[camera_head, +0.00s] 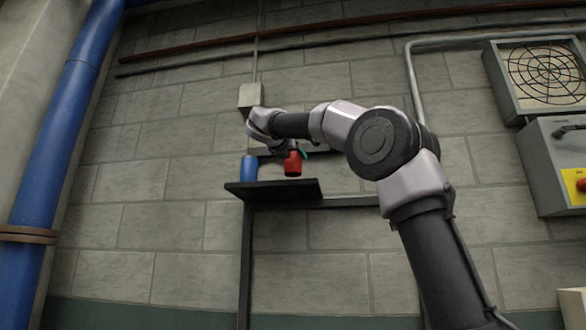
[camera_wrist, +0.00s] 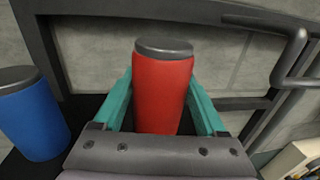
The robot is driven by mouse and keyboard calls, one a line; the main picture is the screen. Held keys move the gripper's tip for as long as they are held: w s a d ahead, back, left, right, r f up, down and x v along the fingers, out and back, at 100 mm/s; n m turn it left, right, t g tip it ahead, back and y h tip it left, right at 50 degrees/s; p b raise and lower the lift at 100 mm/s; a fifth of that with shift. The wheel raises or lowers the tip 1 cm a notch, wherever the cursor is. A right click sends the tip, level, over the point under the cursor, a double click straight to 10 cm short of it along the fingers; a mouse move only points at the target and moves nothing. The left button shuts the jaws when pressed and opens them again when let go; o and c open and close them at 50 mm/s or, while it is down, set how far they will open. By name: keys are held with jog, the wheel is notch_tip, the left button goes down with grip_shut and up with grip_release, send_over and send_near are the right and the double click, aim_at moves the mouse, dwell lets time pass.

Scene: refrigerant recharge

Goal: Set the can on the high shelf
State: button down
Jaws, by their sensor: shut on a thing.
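A red can (camera_head: 293,163) with a dark grey lid hangs upright in my gripper (camera_head: 291,148), close above the right part of the high dark shelf (camera_head: 262,193). In the wrist view the red can (camera_wrist: 162,88) sits between the two teal fingers of my gripper (camera_wrist: 162,95), which are shut on its sides. I cannot tell whether the can's base touches the shelf, as its lower end is hidden in the wrist view.
A blue can (camera_head: 249,168) stands on the shelf's left part; it also shows in the wrist view (camera_wrist: 34,115), left of the red can. A dark frame rail (camera_wrist: 225,103) runs behind. A grey box (camera_head: 250,96) is on the wall above. A fan unit (camera_head: 545,72) is at the right.

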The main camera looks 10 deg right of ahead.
aim_at(290, 163)
jog(key=shift+f, duration=1.75)
grip_release()
jog(key=shift+f, duration=0.15)
jog(key=shift+s+a, duration=0.15)
jog(key=shift+s, duration=0.05)
jog(key=v, duration=1.1)
jog(key=shift+s, duration=0.35)
